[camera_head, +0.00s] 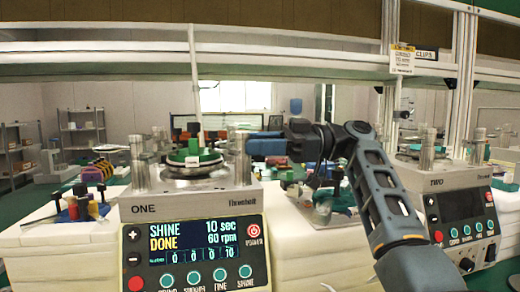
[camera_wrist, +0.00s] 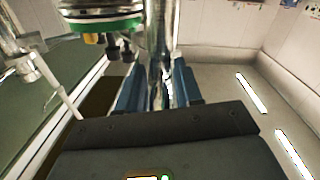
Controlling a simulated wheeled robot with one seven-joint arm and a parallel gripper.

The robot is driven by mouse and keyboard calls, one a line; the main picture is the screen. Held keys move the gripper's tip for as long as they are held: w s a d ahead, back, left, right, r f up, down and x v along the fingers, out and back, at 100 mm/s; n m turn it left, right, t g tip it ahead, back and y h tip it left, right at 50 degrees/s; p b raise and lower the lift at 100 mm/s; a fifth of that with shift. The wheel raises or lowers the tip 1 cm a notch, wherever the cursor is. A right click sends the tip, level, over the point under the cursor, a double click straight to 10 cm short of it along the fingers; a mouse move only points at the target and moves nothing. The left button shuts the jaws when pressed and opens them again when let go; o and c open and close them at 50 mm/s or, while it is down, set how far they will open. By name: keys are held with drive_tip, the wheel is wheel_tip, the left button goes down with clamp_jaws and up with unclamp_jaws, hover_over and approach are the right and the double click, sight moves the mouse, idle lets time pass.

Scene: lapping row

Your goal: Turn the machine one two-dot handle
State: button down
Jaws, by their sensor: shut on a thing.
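Machine ONE (camera_head: 195,235) stands left of centre in the head view, its lit panel reading SHINE DONE, 10 sec, 60 rpm. A round plate with a green top (camera_head: 195,157) sits on it between metal posts; its green rim also shows in the wrist view (camera_wrist: 100,22). My gripper (camera_head: 256,137) reaches in from the right to the machine's right-hand metal post (camera_head: 242,166). In the wrist view, my blue fingers (camera_wrist: 157,92) are shut on an upright shiny metal piece (camera_wrist: 157,45), which I take for the handle. Its dots cannot be made out.
Machine TWO (camera_head: 457,215) stands to the right, behind my arm. A small stand with coloured pieces (camera_head: 80,207) is left of machine ONE. A shelf (camera_head: 280,66) crosses above. White blocks (camera_head: 325,245) fill the space between the machines.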

drive_tip(key=shift+w+a+f+n+g, duration=0.1)
drive_tip(key=shift+w+n+g, duration=0.05)
drive_tip(key=shift+n+g, duration=0.4)
drive_tip(key=c, duration=1.1)
unclamp_jaws()
drive_tip(key=shift+w+d, duration=0.2)
drive_tip(key=shift+d, duration=1.1)
drive_tip(key=shift+w+d, duration=0.2)
drive_tip(key=shift+d, duration=1.1)
drive_tip(key=shift+w+d, duration=0.2)
drive_tip(key=shift+d, duration=1.1)
